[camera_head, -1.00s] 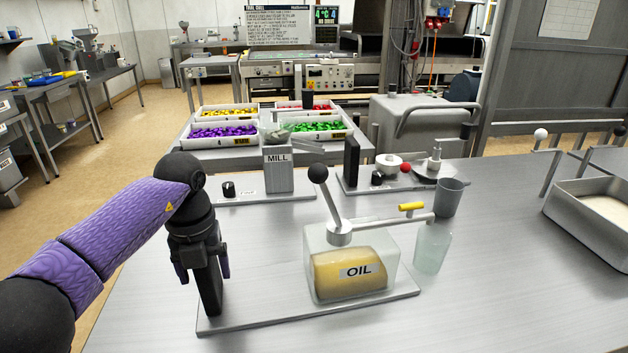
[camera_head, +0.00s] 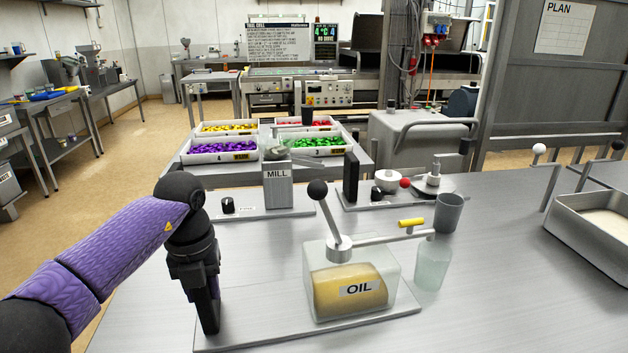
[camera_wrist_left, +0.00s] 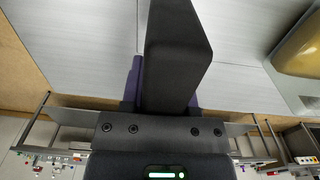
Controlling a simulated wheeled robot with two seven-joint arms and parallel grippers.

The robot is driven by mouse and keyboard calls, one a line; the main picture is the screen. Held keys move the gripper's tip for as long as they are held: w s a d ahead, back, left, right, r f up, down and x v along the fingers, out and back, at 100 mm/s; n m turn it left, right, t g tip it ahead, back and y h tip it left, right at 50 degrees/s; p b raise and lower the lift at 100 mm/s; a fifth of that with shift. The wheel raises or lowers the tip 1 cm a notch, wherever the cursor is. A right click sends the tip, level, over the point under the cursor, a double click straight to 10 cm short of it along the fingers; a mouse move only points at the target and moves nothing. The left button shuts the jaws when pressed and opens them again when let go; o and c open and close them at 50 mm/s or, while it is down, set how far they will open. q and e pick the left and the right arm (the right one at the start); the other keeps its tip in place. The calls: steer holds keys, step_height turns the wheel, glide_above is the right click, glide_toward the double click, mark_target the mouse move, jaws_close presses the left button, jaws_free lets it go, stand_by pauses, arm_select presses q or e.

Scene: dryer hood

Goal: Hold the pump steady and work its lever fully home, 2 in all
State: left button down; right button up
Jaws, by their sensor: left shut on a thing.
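The pump is a clear box of yellow oil labelled OIL (camera_head: 350,288) on a flat metal base plate (camera_head: 265,332). Its lever (camera_head: 328,215) rises from the box top, tilted up and left, with a black ball knob. My left gripper (camera_head: 205,283) points down at the plate's left end, shut on an upright black post (camera_head: 209,318). The post also fills the middle of the left wrist view (camera_wrist_left: 178,50). My right gripper is not in view.
Behind the pump stand a mill (camera_head: 278,185) and a plate with a red knob and round parts (camera_head: 388,180). A grey cup (camera_head: 448,212) stands behind the glass. A metal tray (camera_head: 580,238) is at the far right. The bench in front of it is clear.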

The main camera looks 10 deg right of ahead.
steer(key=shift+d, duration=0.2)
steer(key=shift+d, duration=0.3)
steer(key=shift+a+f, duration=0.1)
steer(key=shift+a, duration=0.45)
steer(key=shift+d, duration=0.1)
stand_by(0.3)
